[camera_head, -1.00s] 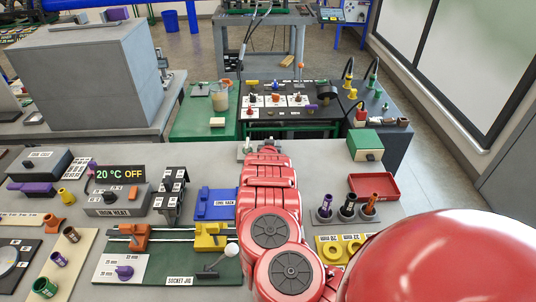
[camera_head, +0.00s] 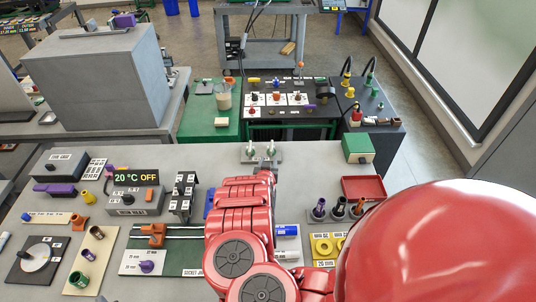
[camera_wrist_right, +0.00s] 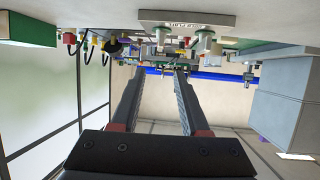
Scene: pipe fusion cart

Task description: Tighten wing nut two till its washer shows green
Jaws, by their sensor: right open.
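Two wing nuts stand upright on studs on a small grey plate (camera_head: 262,159) at the far edge of the bench: a left one (camera_head: 250,150) and a right one (camera_head: 271,148). Their numbers and washer colours are too small to read. My right gripper (camera_head: 264,170) is just on the near side of the plate, its fingers mostly hidden by the red arm. In the right wrist view, which is upside down, its two fingers (camera_wrist_right: 161,72) are apart with nothing between them. The plate (camera_wrist_right: 187,19) and both nuts, one left (camera_wrist_right: 160,38) and one right (camera_wrist_right: 206,43), lie beyond the fingertips. My left gripper is out of view.
A green-topped box (camera_head: 359,148) and a red tray (camera_head: 364,187) stand to the right. A grey heater box (camera_head: 131,201) and a dark stand (camera_head: 182,193) stand to the left. My red arm covers part of the socket jig (camera_head: 190,257). Bench around the plate is clear.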

